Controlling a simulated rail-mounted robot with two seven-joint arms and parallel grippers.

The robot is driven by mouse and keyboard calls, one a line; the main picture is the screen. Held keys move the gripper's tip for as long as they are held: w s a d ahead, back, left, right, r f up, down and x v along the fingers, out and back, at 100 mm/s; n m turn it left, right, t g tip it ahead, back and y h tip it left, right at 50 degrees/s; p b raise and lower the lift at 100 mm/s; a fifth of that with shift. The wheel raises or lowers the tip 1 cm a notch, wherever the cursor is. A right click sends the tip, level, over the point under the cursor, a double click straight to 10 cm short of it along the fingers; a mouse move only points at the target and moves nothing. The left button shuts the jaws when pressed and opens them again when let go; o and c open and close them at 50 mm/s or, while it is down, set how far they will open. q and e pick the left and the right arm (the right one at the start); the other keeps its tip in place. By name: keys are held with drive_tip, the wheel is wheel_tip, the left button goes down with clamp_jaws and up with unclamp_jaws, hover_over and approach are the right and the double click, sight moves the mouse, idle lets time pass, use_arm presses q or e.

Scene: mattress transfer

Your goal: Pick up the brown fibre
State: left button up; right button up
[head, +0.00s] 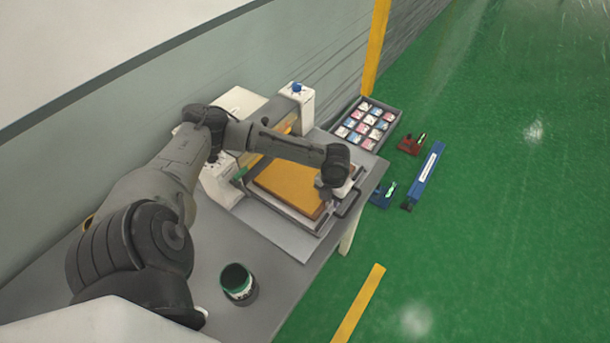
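The brown fibre (285,184) is a flat orange-brown slab lying in a shallow metal tray (290,225) on the grey table. My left arm reaches over the slab from the left. My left gripper (340,189) is at the slab's right edge, near the tray's dark handle (350,203). The wrist hides part of the slab's right side. The fingers are too small and covered to tell whether they are open or touch the slab. My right gripper is out of view.
A white machine (298,108) stands behind the tray, close to the wall. A compartment box (381,112) of small packets is at the far end. A dark green-topped cup (238,284) stands on the near table. Red and blue items (424,176) are to the right, over green floor.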

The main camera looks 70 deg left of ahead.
use_arm(q)
drive_tip(key=shift+c, duration=0.4)
clamp_jaws()
drive_tip(key=shift+r, duration=0.15)
